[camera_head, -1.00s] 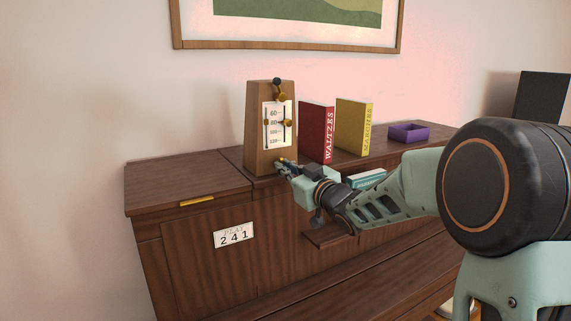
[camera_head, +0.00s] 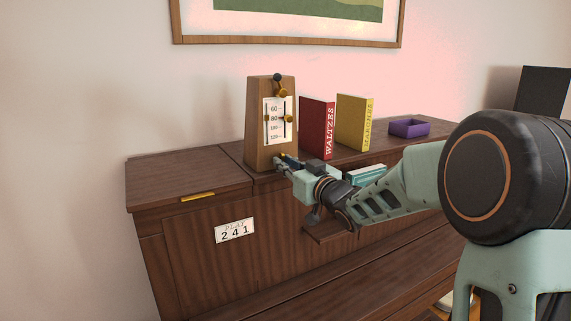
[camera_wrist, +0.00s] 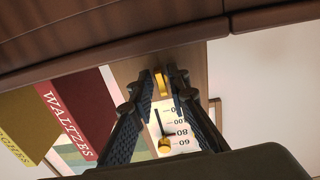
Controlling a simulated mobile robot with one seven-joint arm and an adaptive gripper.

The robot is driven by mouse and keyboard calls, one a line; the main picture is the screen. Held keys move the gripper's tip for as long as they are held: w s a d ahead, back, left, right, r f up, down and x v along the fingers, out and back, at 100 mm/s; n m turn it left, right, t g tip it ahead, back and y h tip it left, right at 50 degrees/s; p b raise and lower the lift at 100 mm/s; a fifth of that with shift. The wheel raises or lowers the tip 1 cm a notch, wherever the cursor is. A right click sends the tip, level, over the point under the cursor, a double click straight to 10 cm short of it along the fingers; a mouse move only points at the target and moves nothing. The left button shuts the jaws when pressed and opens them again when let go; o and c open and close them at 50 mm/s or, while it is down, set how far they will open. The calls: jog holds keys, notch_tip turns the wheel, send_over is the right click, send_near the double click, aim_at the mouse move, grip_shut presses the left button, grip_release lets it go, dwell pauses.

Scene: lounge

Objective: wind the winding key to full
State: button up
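The wooden metronome (camera_head: 256,118) stands upright on the dark wooden cabinet, with a white number scale and a pendulum rod on its front. In the wrist view the metronome's scale (camera_wrist: 178,115) shows between my fingers. The brass-yellow winding key (camera_wrist: 161,83) sits low on the front of the case. My gripper (camera_head: 278,160) is at the metronome's base, its fingers on either side of the key. In the wrist view my fingertips (camera_wrist: 161,75) are close to the key's two faces. Whether they press on it is too small to tell. My fingers partly hide the key in the head view.
A red WALTZES book (camera_head: 316,127) and a yellow MARCHES book (camera_head: 353,124) stand close to the metronome's right. A purple tray (camera_head: 409,129) lies further right. The cabinet top left of the metronome is clear.

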jog(key=shift+o, duration=0.6)
jog(key=v, duration=1.2)
jog(key=shift+d, duration=0.1)
